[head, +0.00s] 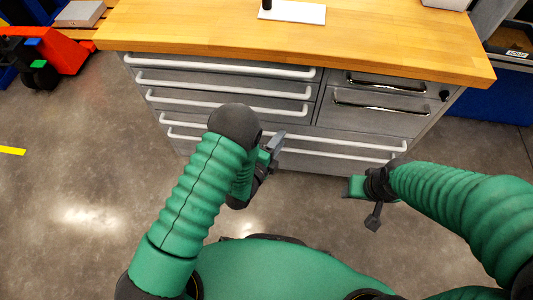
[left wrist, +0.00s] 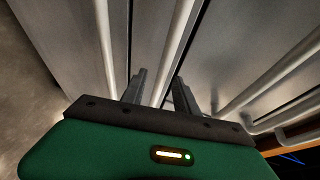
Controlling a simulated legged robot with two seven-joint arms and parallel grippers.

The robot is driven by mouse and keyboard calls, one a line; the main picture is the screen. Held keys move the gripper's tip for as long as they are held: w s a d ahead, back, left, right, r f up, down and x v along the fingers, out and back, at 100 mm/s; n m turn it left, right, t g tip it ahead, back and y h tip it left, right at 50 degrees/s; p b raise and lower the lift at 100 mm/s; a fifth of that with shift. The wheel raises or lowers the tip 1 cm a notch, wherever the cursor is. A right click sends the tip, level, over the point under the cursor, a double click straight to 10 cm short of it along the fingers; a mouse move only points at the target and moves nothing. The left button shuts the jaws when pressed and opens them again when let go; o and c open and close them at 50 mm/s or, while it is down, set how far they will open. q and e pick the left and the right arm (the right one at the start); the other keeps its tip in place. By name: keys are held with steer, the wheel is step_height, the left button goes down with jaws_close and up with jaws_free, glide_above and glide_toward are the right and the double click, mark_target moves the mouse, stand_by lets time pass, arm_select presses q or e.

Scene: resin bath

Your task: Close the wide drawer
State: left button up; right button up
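The grey cabinet has wide drawers at the bottom with long white bar handles. The upper wide handle (head: 340,143) and lower wide handle (head: 340,157) run nearly its full width, partly hidden by my left arm. I cannot tell how far either drawer stands out. My left gripper (head: 275,146) is in front of these handles. In the left wrist view its two fingers (left wrist: 157,90) are apart, with a white handle bar (left wrist: 176,45) running between them; contact is unclear. My right gripper (head: 369,203) hangs low, in front of the cabinet's right part; its finger opening is unclear.
Narrow left drawers with white handles (head: 225,88) and right drawers with chrome handles (head: 380,106) sit above, under the wooden worktop (head: 300,38). A red pallet jack (head: 50,50) stands at far left. The floor (head: 75,185) at left is clear.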

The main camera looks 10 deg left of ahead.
arm_select(q)
steer(key=p+v, duration=0.1)
steer(key=v, duration=1.3)
steer(key=shift+s+a, duration=0.15)
steer(key=shift+s, duration=0.2)
arm_select(e)
steer(key=shift+w+v, duration=0.25)
steer(key=shift+v, duration=0.75)
steer(key=shift+r, duration=0.1)
